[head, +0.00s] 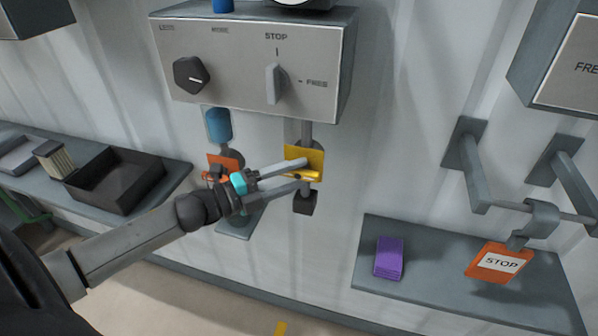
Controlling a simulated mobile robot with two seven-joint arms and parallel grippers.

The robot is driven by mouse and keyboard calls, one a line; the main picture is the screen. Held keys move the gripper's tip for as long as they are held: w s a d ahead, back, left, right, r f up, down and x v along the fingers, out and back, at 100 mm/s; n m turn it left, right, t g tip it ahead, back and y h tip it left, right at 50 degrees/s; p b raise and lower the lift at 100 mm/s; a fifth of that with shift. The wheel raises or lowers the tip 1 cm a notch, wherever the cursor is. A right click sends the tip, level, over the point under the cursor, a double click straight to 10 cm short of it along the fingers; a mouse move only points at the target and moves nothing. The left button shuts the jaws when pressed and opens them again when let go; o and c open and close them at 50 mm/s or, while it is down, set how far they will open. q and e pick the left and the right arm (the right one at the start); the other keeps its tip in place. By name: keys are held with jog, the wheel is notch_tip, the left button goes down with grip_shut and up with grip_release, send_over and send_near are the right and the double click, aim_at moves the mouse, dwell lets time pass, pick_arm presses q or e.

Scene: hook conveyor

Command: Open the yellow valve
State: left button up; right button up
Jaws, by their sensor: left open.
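The yellow valve (304,156) is a yellow plate on a grey vertical pipe under the grey control box, with a dark block below it. My left gripper (309,175) comes in from the left with its two long fingers apart at the yellow valve. The lower part of the yellow piece shows between the fingertips. I cannot tell whether the fingers touch it. An orange-red valve (222,163) sits on a pipe to the left, partly behind my gripper. My right gripper is not in view.
The control box (240,62) carries a black knob (191,75) and a grey switch (273,84). A left shelf holds a dark tray (115,179).

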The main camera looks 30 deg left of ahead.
pick_arm(q)
jog(key=shift+w+d, duration=0.4)
jog(key=shift+w, duration=0.2)
jog(key=shift+c, duration=0.4)
grip_shut()
